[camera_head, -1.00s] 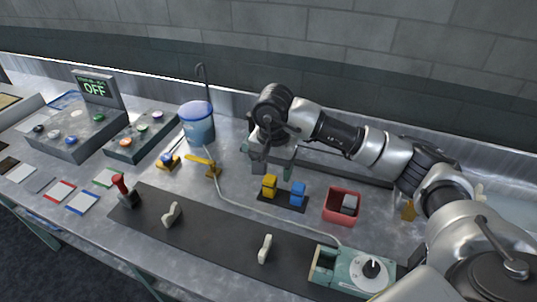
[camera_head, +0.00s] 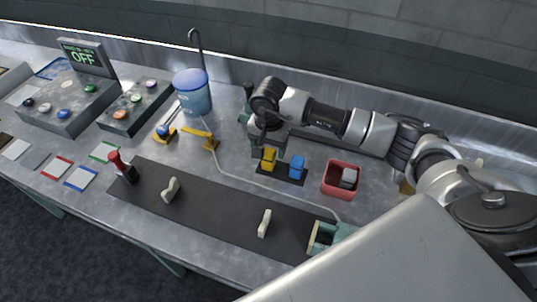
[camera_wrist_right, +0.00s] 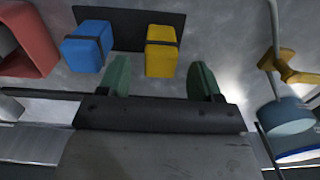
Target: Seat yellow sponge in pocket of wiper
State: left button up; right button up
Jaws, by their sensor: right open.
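The yellow sponge (camera_head: 269,158) is a small upright block with a dark band, standing on a black mat (camera_head: 284,174) beside a similar blue block (camera_head: 297,167). My right gripper (camera_head: 259,147) is just behind it in the head view, partly overlapping it. In the right wrist view, the open green fingertips (camera_wrist_right: 161,78) straddle the line to the yellow sponge (camera_wrist_right: 161,50), with nothing held. I cannot tell whether they are level with it. No wiper is clearly identifiable; a green box with an opening (camera_head: 322,236) is mostly hidden by a pale surface. My left gripper is not in view.
A red bin (camera_head: 341,180) holding a grey block stands right of the blue block. A thin tube runs in front of the mat. A dark strip (camera_head: 215,212) holds upright pegs.

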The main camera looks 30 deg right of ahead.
jog(key=shift+f, duration=1.05)
jog(key=c, duration=1)
jog(key=shift+r, duration=0.15)
